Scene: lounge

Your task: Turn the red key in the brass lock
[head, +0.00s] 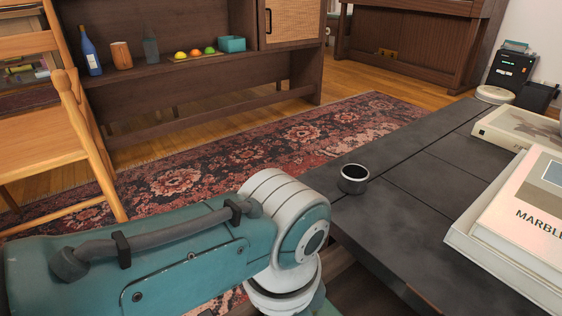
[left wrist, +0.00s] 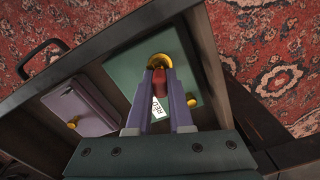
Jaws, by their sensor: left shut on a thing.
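In the left wrist view, my left gripper (left wrist: 160,77) is shut on the red key (left wrist: 161,86). A white tag (left wrist: 158,109) lettered "RED" hangs below the key, between the fingers. The brass lock (left wrist: 159,58) is a round gold piece on a green panel (left wrist: 124,73), right at my fingertips. The key's tip meets the lock in the picture; how deep it sits is hidden. In the head view my left arm crosses the lower left, and its gripper is out of sight. My right gripper is in neither view.
In the left wrist view, a purple box (left wrist: 80,108) with a brass knob (left wrist: 73,122) sits beside the green panel, within dark wooden walls. In the head view, a dark table (head: 413,188) bears a small black cup (head: 353,180) and books (head: 525,215). A wooden chair (head: 50,150) stands left.

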